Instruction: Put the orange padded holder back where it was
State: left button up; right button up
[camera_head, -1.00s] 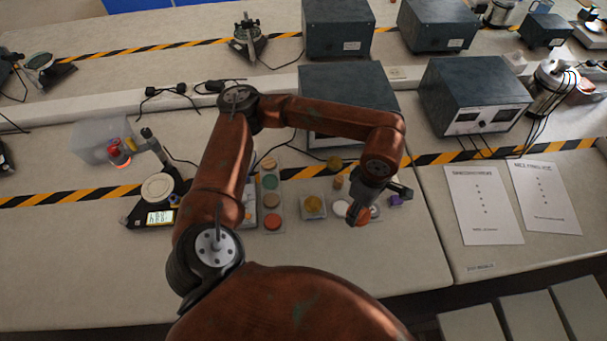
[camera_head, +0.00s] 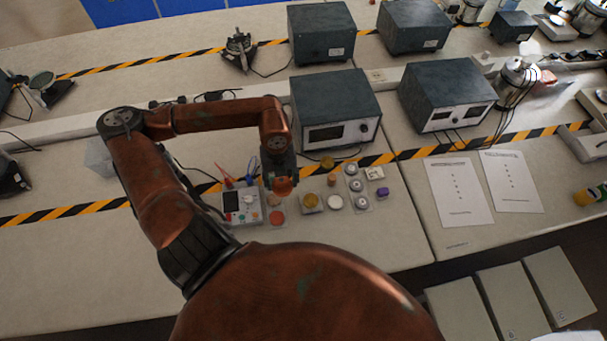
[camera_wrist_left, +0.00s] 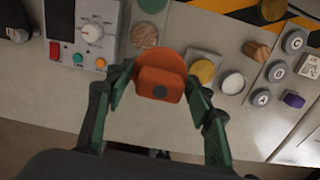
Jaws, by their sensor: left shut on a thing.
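My left gripper (camera_head: 281,182) is shut on the orange padded holder (camera_head: 283,187). In the head view an orange-red disc (camera_head: 277,217) lies at the near end of a pale strip, below the holder in the picture. I cannot tell the gap between holder and strip. My right gripper is not in view.
A grey meter box (camera_head: 242,208) stands left of the strip. To the right are a yellow disc on a square base (camera_head: 311,203), a white disc (camera_head: 335,202), a tray with grey round pieces (camera_head: 360,185) and a purple block (camera_head: 383,192). The near bench is clear.

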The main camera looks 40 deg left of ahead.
pick_arm(q)
jog(key=shift+w+a, duration=0.15)
jog(key=w+f, duration=0.3)
jog(key=w, duration=0.1)
jog(key=w+a+f, duration=0.1)
jog(key=w+f, duration=0.2)
jog(key=w, duration=0.1)
jog(key=w+f, duration=0.3)
jog(key=w, duration=0.1)
jog(key=shift+w+a+p, duration=0.3)
jog(key=shift+a+p, duration=0.05)
jog(key=shift+w+f, duration=0.3)
jog(key=shift+f, duration=0.05)
jog(key=shift+a+f, duration=0.1)
jog(key=shift+f, duration=1.5)
jog(key=shift+f, duration=0.15)
jog(key=o, duration=1.2)
jog(key=shift+c, duration=0.2)
